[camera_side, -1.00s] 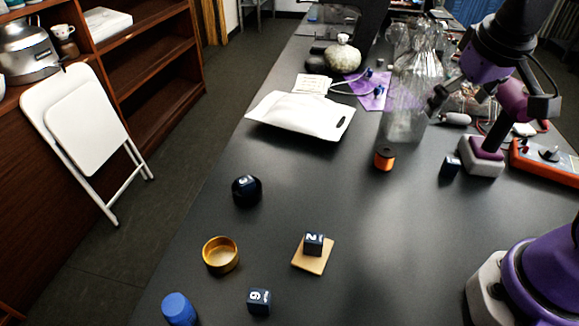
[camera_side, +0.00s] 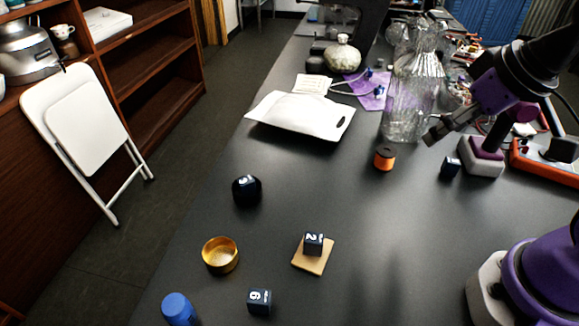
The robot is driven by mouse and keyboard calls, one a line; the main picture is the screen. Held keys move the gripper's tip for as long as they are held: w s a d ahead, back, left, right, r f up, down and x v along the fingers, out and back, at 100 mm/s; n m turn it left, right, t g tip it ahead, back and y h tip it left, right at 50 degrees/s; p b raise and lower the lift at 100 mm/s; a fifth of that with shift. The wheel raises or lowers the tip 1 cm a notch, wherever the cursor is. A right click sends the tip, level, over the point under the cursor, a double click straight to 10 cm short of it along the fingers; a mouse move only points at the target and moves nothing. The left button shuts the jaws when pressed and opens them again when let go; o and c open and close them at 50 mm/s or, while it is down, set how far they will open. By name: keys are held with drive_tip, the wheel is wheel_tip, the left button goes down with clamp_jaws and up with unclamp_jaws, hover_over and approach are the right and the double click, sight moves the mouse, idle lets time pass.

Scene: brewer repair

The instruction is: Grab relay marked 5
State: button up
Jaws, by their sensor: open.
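Several small dark blue relay cubes are on the black table. One cube (camera_side: 245,184) sits in or against a dark round holder, with a white mark too small to read surely. One marked 2 (camera_side: 313,244) stands on a tan square pad (camera_side: 308,262). One (camera_side: 259,300) carries a 6 or 9, near the front. Another (camera_side: 450,167) stands at the right beside a white and purple block, its mark not readable. I cannot tell which is marked 5. My gripper (camera_side: 432,135) is open and empty, above the table, up and left of the right-hand cube.
A clear glass vessel (camera_side: 410,95) stands just behind my gripper. An orange spool (camera_side: 384,159) is below left of it. The white and purple block (camera_side: 481,156) and an orange box (camera_side: 545,163) are at right. A brass cup (camera_side: 220,255) and blue cylinder (camera_side: 179,309) are front left.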

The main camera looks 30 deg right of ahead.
drive_tip(key=w+d+f+m+g, duration=0.1)
drive_tip(key=w+d+m+g, duration=0.2)
drive_tip(key=d+m, duration=0.35)
drive_tip(key=m+g, duration=0.2)
drive_tip(key=m, duration=0.1)
hover_over(453, 160)
wheel_tip(453, 160, down, 8)
drive_tip(key=shift+w+d+f, duration=0.1)
drive_tip(key=shift+w+d, duration=0.05)
drive_tip(key=f, duration=0.5)
drive_tip(key=shift+s+f, duration=0.2)
drive_tip(key=shift+f, duration=0.2)
drive_tip(key=c, duration=1.1)
